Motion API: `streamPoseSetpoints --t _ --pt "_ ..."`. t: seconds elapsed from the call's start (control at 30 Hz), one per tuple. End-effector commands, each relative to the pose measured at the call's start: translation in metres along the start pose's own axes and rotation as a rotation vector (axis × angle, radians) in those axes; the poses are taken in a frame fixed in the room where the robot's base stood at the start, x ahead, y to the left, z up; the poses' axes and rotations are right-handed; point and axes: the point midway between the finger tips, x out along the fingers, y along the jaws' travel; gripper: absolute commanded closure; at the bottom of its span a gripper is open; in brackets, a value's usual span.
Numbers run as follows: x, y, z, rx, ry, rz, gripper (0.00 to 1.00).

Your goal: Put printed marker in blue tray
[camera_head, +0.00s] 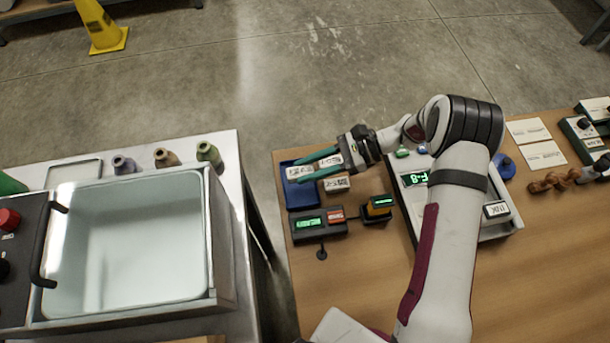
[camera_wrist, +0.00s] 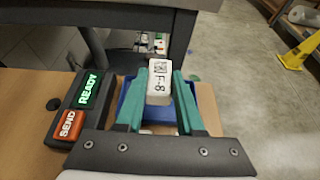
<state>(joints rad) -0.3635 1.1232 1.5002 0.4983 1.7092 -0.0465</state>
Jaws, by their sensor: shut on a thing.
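The printed marker (camera_wrist: 158,84) is a small white block with a square code and "F-8" on its face. My gripper (camera_wrist: 161,78) is shut on it, with one teal finger on each side. In the head view, my gripper (camera_head: 296,171) is over the blue tray (camera_head: 297,200), and the marker (camera_head: 299,171) shows between the fingertips. The blue tray (camera_wrist: 205,101) also shows beneath the fingers and marker in the wrist view. The gap between marker and tray floor is hard to judge.
A dark box (camera_head: 318,223) with green READY and red SEND panels stands just in front of the tray. Small white labelled pieces (camera_head: 337,184) lie right of it. A console (camera_head: 414,179) displaying F-8 is further right. A metal basin (camera_head: 130,245) stands left, across a gap.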

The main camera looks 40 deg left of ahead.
Motion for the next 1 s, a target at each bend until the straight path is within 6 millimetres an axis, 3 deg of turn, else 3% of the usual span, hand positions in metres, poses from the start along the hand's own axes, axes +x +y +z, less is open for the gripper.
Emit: streamPoseSetpoints --t 0.27,0.6,0.63,0.7,0.77,1.0 --pt "0.022 -0.003 -0.037 0.000 0.000 0.000 1.00" --pt "0.024 -0.003 -0.041 -0.001 0.000 0.000 1.00" --pt "0.023 -0.003 -0.041 -0.001 0.000 0.000 0.58" --pt "0.023 -0.003 -0.041 -0.001 0.000 0.000 0.45" --pt "0.023 -0.003 -0.041 -0.001 0.000 0.000 0.35" --pt "0.023 -0.003 -0.040 -0.001 0.000 0.000 0.34"
